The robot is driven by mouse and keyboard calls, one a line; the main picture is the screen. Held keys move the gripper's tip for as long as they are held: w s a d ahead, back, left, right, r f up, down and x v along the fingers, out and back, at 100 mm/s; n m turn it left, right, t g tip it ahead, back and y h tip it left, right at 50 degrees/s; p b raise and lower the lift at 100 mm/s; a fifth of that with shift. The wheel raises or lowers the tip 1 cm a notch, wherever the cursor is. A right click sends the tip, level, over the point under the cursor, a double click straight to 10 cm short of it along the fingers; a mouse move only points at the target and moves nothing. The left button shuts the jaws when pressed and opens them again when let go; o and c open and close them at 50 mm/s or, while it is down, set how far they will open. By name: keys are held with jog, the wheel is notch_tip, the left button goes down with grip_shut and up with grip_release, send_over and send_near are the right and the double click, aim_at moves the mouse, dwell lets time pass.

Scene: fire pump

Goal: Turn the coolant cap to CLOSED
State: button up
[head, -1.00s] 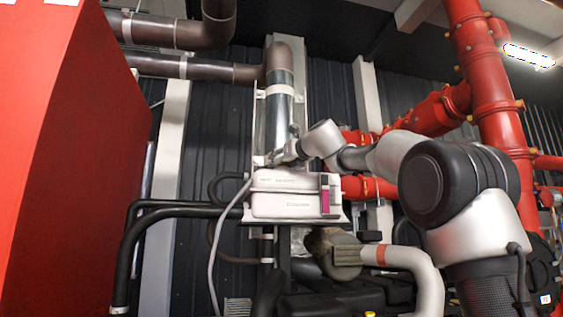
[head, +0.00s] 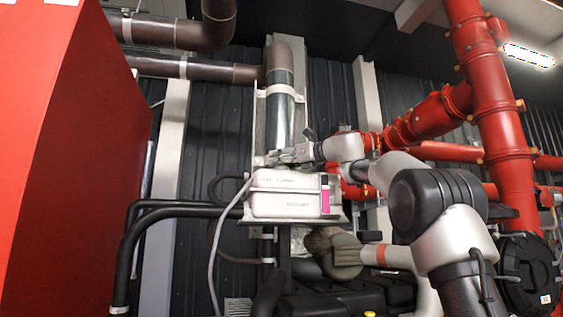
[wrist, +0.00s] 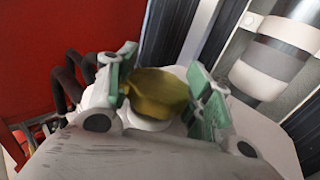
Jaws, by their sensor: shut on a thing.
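The coolant cap (wrist: 158,92) is a yellow-brown, many-sided knob on a white neck in the wrist view. My gripper (wrist: 161,88) is shut on it, with a green-padded finger on either side of the cap. In the head view my gripper (head: 275,157) is at the top left of the white coolant tank (head: 272,205). The cap itself is too small and covered to make out there. No OPEN or CLOSED mark can be read in either view.
A large red cabinet (head: 60,150) fills the left side. A grey vertical pipe (head: 280,110) stands behind the tank, and black hoses (head: 165,212) run to its left. Red pipes (head: 500,110) are at the right. A pale hose (head: 214,255) hangs by the tank's left end.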

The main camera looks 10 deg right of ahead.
jog(key=shift+n+g+y, duration=0.5)
jog(key=shift+y, duration=0.1)
jog(key=o, duration=1)
jog(key=shift+o, duration=0.2)
jog(key=v, duration=1.2)
